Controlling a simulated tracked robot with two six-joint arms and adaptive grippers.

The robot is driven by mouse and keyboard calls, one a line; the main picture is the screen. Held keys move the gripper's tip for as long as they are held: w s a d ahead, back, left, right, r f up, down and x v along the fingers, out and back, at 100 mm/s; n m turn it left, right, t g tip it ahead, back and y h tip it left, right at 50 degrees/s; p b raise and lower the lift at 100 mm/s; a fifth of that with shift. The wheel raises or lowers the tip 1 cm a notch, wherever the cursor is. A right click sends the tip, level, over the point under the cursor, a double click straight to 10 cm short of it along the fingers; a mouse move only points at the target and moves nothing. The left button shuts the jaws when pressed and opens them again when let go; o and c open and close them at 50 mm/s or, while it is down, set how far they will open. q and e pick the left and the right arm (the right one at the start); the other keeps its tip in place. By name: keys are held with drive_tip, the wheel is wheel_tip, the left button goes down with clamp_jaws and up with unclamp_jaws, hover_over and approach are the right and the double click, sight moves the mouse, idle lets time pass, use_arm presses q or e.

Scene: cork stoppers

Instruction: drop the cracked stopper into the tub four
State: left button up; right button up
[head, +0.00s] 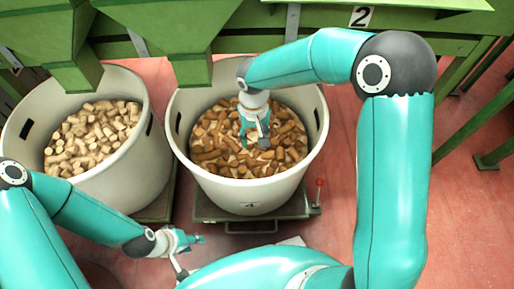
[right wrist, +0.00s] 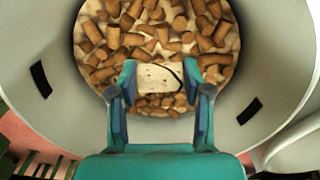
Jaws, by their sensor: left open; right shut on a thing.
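The cracked stopper (right wrist: 157,78) is pale with a dark curved crack and shows between the fingers in the right wrist view. My right gripper (head: 256,138) is shut on it, pointing down over the mouth of a white tub (head: 250,192). The tub has a small plate on its front that seems to read 4. Brown stoppers (head: 210,140) fill it part way; they also show below the gripper in the right wrist view (right wrist: 95,32). In the head view the held stopper is hard to make out. My left gripper (head: 192,240) is open and empty, low in front of the tubs.
A second white tub (head: 130,178) with pale stoppers (head: 90,135) stands to the left. The tub with brown stoppers stands on a green platform (head: 225,215) with a red-knobbed lever (head: 319,190). Green chutes (head: 200,25) hang behind. Red floor (head: 330,150) is open at right.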

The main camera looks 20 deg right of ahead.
drive_tip(key=shift+f, duration=0.4)
use_arm(q)
drive_tip(key=shift+f, duration=0.25)
use_arm(e)
drive_tip(key=o, duration=0.8)
drive_tip(key=shift+r, duration=0.15)
use_arm(q)
drive_tip(key=shift+w, duration=0.15)
use_arm(e)
wheel_tip(320, 180, up, 12)
drive_tip(key=shift+f, duration=0.2)
